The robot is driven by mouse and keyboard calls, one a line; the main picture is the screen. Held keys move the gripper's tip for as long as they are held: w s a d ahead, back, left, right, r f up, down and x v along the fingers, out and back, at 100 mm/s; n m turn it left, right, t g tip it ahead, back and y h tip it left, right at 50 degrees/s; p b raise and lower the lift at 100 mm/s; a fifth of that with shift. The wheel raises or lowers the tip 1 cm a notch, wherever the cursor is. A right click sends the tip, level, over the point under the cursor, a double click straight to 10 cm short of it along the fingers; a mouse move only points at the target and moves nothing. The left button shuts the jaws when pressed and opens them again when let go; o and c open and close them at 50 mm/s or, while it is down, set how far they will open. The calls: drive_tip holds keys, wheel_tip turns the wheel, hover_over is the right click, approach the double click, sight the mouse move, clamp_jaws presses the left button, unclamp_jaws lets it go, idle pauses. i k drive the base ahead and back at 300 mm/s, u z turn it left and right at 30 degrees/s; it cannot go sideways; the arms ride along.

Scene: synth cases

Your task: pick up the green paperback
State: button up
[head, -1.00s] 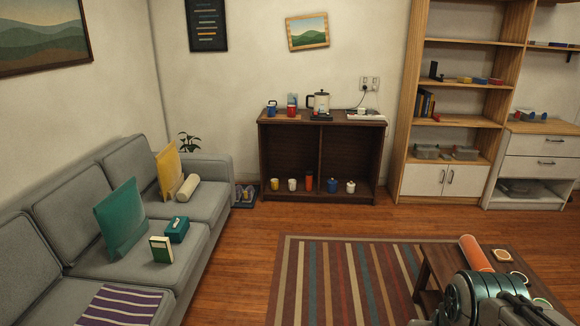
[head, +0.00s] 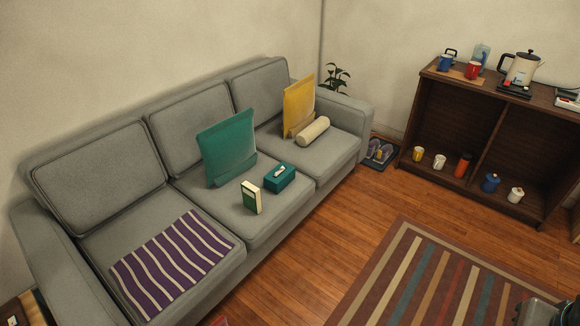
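The green paperback (head: 251,197) stands upright on the middle seat of the grey sofa (head: 215,215), near its front edge. Its green cover faces the camera, with a pale band on it, and its pale page edge shows. A teal tissue box (head: 280,180) sits just to its right and behind. A teal cushion (head: 226,150) leans behind it against the backrest. My gripper is not in view; only a dark bit of my arm shows at the bottom right corner.
A purple striped throw (head: 172,262) lies on the left seat. A yellow cushion (head: 298,104) and cream bolster (head: 312,131) are on the right seat. A striped rug (head: 425,280) and bare wood floor (head: 310,235) lie before the sofa. A dark cabinet (head: 440,97) stands at right.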

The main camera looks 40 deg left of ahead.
sight(251, 197)
drive_tip(key=u, duration=0.45)
drive_tip(key=i, duration=1.55)
drive_tip(key=u, duration=1.8)
drive_tip(key=i, duration=1.4)
drive_tip(key=u, duration=0.75)
